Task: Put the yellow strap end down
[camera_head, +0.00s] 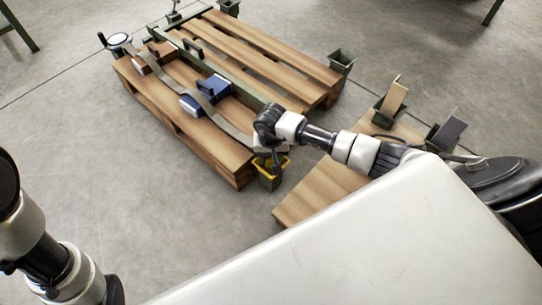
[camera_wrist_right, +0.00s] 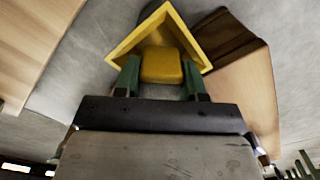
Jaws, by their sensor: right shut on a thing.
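My right gripper (camera_head: 272,157) points down over a small bin with a yellow rim (camera_head: 270,178), beside the near corner of the pallet. In the right wrist view the green fingers of my right gripper (camera_wrist_right: 160,82) are shut on a yellow block-like piece, the yellow strap end (camera_wrist_right: 162,64). The yellow rim of the bin (camera_wrist_right: 124,47) frames it there. I cannot tell whether the strap end touches the bin.
A wooden pallet (camera_head: 262,63) carries a grey-green strap (camera_head: 233,128), a blue block (camera_head: 212,90) and a brown block (camera_head: 153,58). A wooden board (camera_head: 318,192) lies right of the bin. Dark bins (camera_head: 341,63) stand nearby. The floor at left is clear.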

